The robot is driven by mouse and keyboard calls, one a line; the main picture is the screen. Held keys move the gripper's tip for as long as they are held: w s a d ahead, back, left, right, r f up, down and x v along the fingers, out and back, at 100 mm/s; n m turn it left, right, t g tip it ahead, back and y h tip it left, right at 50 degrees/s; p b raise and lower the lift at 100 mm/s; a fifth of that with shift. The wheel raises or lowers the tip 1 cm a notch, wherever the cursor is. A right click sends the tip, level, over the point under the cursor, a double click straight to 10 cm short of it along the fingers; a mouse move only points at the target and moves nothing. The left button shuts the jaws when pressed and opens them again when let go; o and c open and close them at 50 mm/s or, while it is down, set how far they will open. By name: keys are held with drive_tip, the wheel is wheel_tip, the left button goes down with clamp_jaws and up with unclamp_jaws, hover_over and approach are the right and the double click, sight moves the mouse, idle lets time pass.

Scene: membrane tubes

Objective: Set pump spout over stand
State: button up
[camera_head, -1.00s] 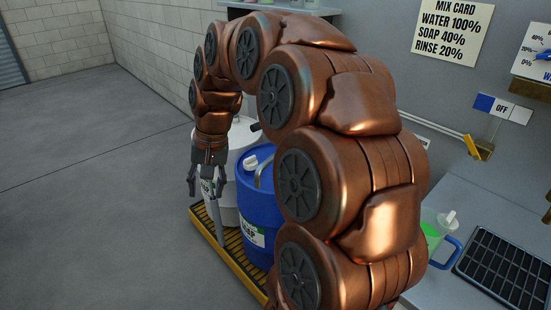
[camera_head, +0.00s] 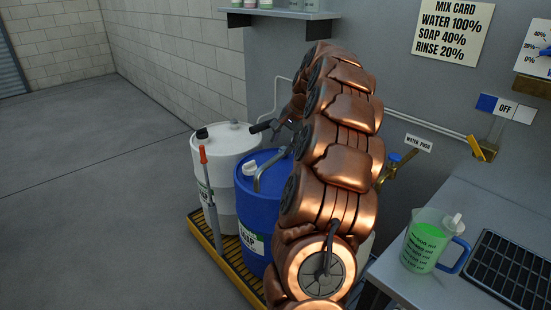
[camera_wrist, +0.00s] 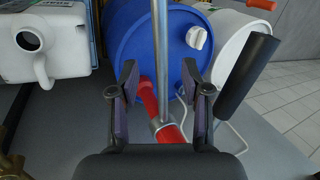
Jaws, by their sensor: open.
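In the wrist view my gripper (camera_wrist: 159,78) is open, its two dark-padded fingers on either side of a grey metal tube (camera_wrist: 161,55). A red part (camera_wrist: 148,97) with a metal collar lies behind and between the fingers; I cannot tell whether the fingers touch anything. A blue drum (camera_wrist: 130,38) with a white cap is beyond. In the head view the blue drum (camera_head: 253,215) carries a curved metal pump spout (camera_head: 268,168). My gripper is mostly hidden there behind my arm. I cannot tell which thing is the stand.
A white drum (camera_head: 222,150) stands beside the blue one on a yellow-edged tray (camera_head: 205,240). A red-topped pole (camera_head: 208,185) stands in front. A green-liquid jug (camera_head: 428,240) and black grid (camera_head: 506,270) are on the right bench. A white container (camera_wrist: 45,45) is left in the wrist view.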

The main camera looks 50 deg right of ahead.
sight(274, 159)
drive_tip(key=p+x, duration=0.1)
drive_tip(key=x, duration=0.6)
drive_tip(key=shift+w+a+f, duration=0.1)
drive_tip(key=shift+f, duration=0.05)
clamp_jaws()
idle(0.5)
